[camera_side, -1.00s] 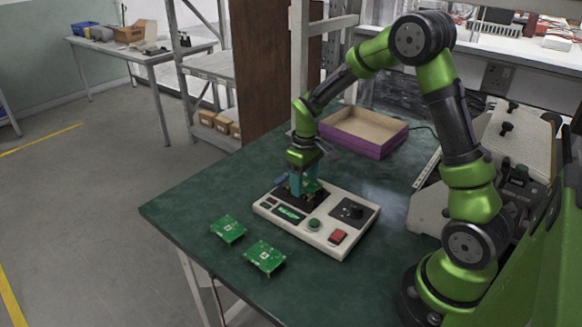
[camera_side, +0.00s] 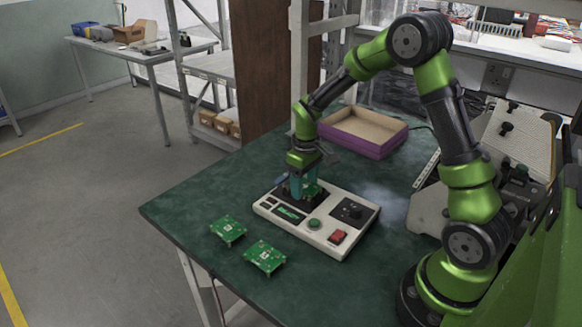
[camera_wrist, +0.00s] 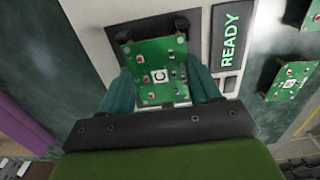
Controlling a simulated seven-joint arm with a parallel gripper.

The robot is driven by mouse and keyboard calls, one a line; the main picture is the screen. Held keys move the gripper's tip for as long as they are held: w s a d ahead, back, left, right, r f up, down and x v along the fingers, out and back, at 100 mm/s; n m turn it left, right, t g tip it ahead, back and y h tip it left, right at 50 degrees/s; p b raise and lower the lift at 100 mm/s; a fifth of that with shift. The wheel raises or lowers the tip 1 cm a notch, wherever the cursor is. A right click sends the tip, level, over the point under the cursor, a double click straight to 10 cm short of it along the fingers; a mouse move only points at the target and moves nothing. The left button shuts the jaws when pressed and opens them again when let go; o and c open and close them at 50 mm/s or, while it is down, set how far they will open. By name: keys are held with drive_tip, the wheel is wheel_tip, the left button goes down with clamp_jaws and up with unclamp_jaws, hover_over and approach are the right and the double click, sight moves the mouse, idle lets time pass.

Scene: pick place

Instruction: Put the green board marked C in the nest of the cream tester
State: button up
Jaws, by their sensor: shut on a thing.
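The green board marked C (camera_wrist: 160,72) is between the two teal fingers of my gripper (camera_wrist: 163,92) in the wrist view. My gripper (camera_side: 303,188) is shut on it, directly over the black nest (camera_wrist: 187,25) of the cream tester (camera_side: 333,240). The board shows as a small green patch by the fingers in the side view (camera_side: 310,188). It sits at or just above the nest; I cannot tell whether it is seated. The tester's screen (camera_wrist: 231,40) reads READY in green.
Two other green boards (camera_side: 228,229) (camera_side: 265,257) lie on the dark green table (camera_side: 200,199), left of and in front of the tester. A purple open box (camera_side: 362,132) stands behind. The tester has a green button (camera_side: 314,224) and a red switch (camera_side: 337,237).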

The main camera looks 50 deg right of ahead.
drive_tip(key=shift+f, duration=0.35)
idle(0.4)
drive_tip(key=o, duration=0.9)
drive_tip(key=c, duration=0.3)
drive_tip(key=shift+r, duration=3.5)
